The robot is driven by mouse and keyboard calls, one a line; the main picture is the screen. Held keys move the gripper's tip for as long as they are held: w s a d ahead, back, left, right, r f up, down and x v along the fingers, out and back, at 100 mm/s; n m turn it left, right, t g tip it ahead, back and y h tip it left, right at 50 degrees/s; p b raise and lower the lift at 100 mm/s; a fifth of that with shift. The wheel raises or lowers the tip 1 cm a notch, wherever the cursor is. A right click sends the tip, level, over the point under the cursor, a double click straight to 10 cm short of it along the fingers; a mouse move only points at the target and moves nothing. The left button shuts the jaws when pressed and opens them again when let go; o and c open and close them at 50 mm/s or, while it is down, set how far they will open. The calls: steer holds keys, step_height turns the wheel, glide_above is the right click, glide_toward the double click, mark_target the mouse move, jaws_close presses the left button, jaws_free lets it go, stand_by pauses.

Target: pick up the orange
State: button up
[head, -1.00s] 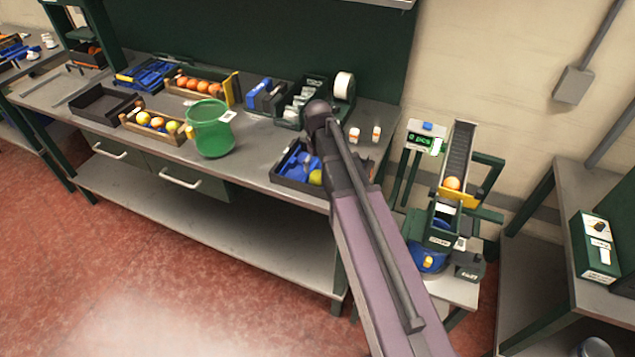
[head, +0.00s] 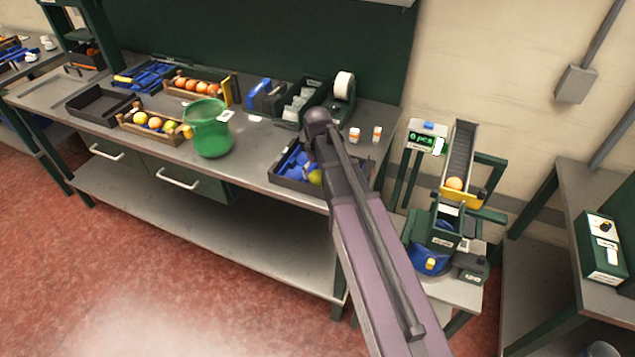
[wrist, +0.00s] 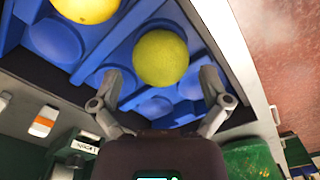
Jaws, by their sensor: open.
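A yellow-green orange (wrist: 161,58) sits in a blue insert (wrist: 190,83) with round hollows, inside a dark tray (head: 287,184) on the bench. In the wrist view my gripper (wrist: 161,80) is open, with one finger on each side of the lower part of this orange. I cannot tell whether the fingers touch it. A second, more yellow orange (wrist: 88,8) is cut off by the top edge of the wrist view. In the head view a yellow-green fruit (head: 315,177) shows beside my arm, which hides my gripper there.
A green bin (head: 208,130) and a crate of fruit (head: 142,134) stand left of the tray. Two small bottles (head: 354,135) stand behind it. A chute (head: 459,150) with an orange (head: 454,184) is at the right. Several hollows near the gripper are empty.

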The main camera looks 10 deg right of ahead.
steer(key=shift+f+b, duration=1)
steer(key=shift+f, duration=0.3)
steer(key=c, duration=0.9)
